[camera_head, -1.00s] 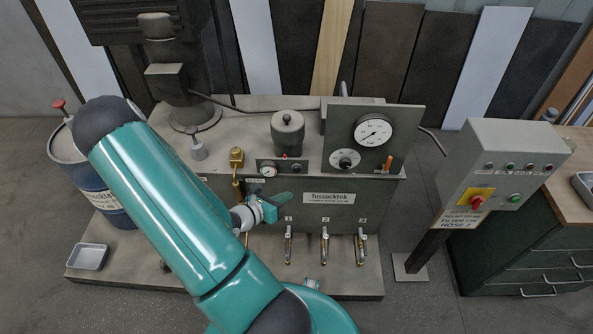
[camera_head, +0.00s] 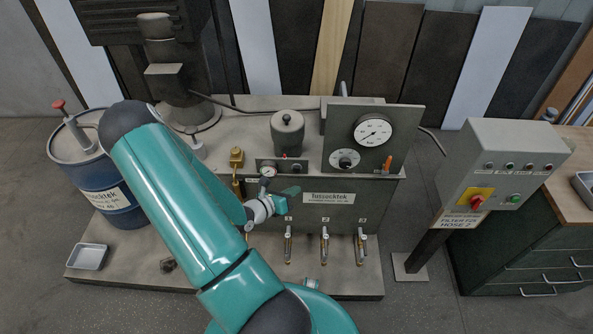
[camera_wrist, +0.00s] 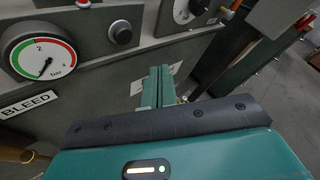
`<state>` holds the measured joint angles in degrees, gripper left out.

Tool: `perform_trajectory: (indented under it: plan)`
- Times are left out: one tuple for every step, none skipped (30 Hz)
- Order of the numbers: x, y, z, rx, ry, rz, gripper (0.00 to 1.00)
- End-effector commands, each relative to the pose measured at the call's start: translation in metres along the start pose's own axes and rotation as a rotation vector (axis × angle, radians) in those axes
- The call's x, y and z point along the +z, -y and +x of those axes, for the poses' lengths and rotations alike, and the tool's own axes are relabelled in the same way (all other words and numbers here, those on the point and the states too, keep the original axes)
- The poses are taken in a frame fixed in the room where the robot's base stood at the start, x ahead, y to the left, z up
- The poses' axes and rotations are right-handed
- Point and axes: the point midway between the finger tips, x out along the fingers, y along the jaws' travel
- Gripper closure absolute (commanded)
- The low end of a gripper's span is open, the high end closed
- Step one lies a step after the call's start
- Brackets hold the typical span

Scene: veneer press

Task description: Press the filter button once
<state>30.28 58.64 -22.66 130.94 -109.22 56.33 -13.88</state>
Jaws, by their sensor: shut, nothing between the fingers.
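No button that I can read as "filter" shows. A black round button or knob (camera_wrist: 121,33) sits beside a pressure gauge (camera_wrist: 42,57) in the wrist view. In the head view the same small panel (camera_head: 282,165) stands in front of a grey canister (camera_head: 288,132), with the black knob (camera_head: 297,167) at its right. My gripper (camera_head: 293,192) is shut and empty in front of the machine's front plate, below this panel and apart from it. In the wrist view its fingers (camera_wrist: 157,86) are together, pointing at the plate, right of and below the black knob.
A "BLEED" label (camera_wrist: 29,104) is under the gauge. Several valves (camera_head: 324,245) line the lower front. A larger dial plate (camera_head: 373,135) rises at right. A grey control box (camera_head: 505,165) with a red switch and green button stands farther right.

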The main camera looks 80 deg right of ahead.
Motion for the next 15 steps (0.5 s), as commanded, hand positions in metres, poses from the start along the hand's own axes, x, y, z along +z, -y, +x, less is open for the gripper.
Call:
perform_trajectory:
  plan:
    - [0.004,-0.003,0.006,-0.001,0.0,0.003,1.0]
    - [0.006,-0.006,0.009,-0.001,-0.001,0.003,1.0]
    - [0.008,-0.008,0.012,-0.001,-0.001,0.003,1.0]
    - [0.011,-0.01,0.015,0.0,-0.001,0.003,1.0]
    - [0.013,-0.012,0.018,0.0,-0.001,0.002,1.0]
    - [0.015,-0.015,0.021,0.0,-0.001,0.001,1.0]
    - [0.016,-0.017,0.023,0.0,0.0,0.001,1.0]
    - [0.018,-0.018,0.025,0.0,0.0,0.001,1.0]
    - [0.019,-0.02,0.028,0.0,-0.001,0.0,1.0]
    - [0.021,-0.021,0.029,0.0,-0.001,-0.001,1.0]
    - [0.021,-0.022,0.031,0.0,-0.001,-0.001,1.0]
    - [0.023,-0.024,0.033,0.0,-0.001,0.0,1.0]
    - [0.024,-0.024,0.033,0.0,-0.001,0.0,1.0]
    - [0.024,-0.025,0.034,0.0,-0.001,0.0,1.0]
    - [0.025,-0.025,0.035,0.0,-0.001,0.0,1.0]
